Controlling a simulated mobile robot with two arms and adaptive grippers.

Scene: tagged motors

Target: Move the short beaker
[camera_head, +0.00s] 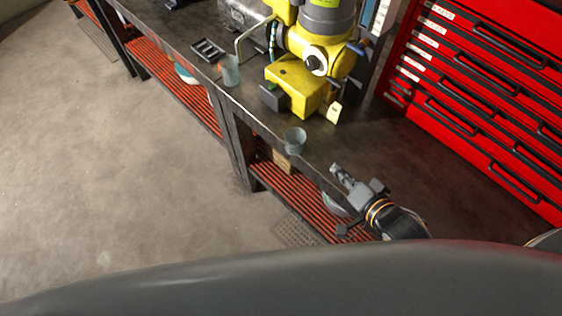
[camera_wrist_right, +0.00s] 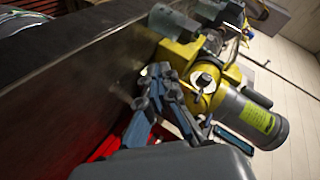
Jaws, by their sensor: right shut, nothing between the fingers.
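The short beaker (camera_head: 295,140), clear and pale, stands upright near the front edge of the dark workbench (camera_head: 400,150). A taller beaker (camera_head: 229,70) stands farther left on the bench. My right gripper (camera_head: 337,170) is shut and empty, to the lower right of the short beaker and apart from it. My left gripper is not in view.
A yellow motor machine (camera_head: 300,80) with a hanging tag (camera_head: 334,112) stands behind the short beaker. A black tray (camera_head: 207,51) lies at the left. A red tool cabinet (camera_head: 480,90) stands at the back right. The bench in front of it is bare.

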